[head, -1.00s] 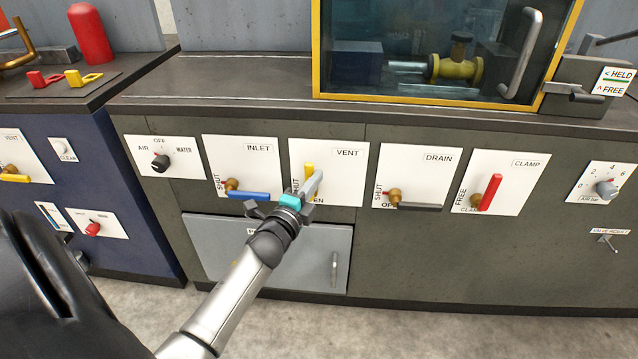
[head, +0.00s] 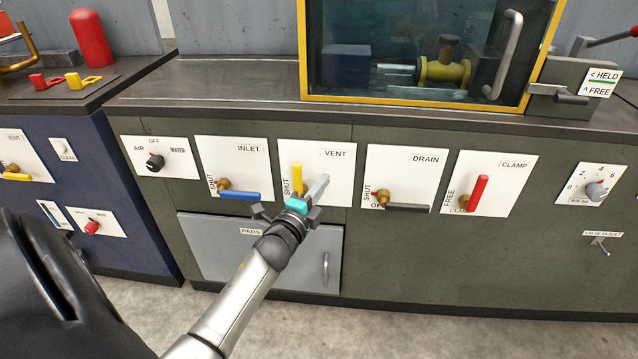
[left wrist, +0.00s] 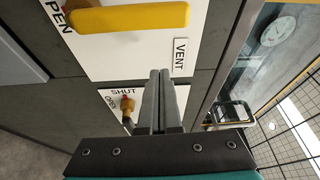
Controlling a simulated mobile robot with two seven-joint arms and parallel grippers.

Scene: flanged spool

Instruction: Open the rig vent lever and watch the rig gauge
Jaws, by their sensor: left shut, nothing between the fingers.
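The yellow vent lever (head: 297,176) stands upright on its white plate, with SHUT at its left. The lower part of the plate is hidden by my gripper in the head view. In the left wrist view the lever (left wrist: 130,17) crosses the top, with part of an OPEN label beyond its left end. My left gripper (head: 319,184) is shut and empty, just right of the lever in the head view. Its closed fingers (left wrist: 160,98) show apart from the lever in the left wrist view. A round dial (left wrist: 279,30) shows there behind glass; its reading is too small to tell. My right gripper is not in view.
The blue inlet lever (head: 238,195) is to the left; the dark drain lever (head: 408,207) and red clamp lever (head: 478,191) are to the right. A yellow-framed glass case (head: 415,102) stands above.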

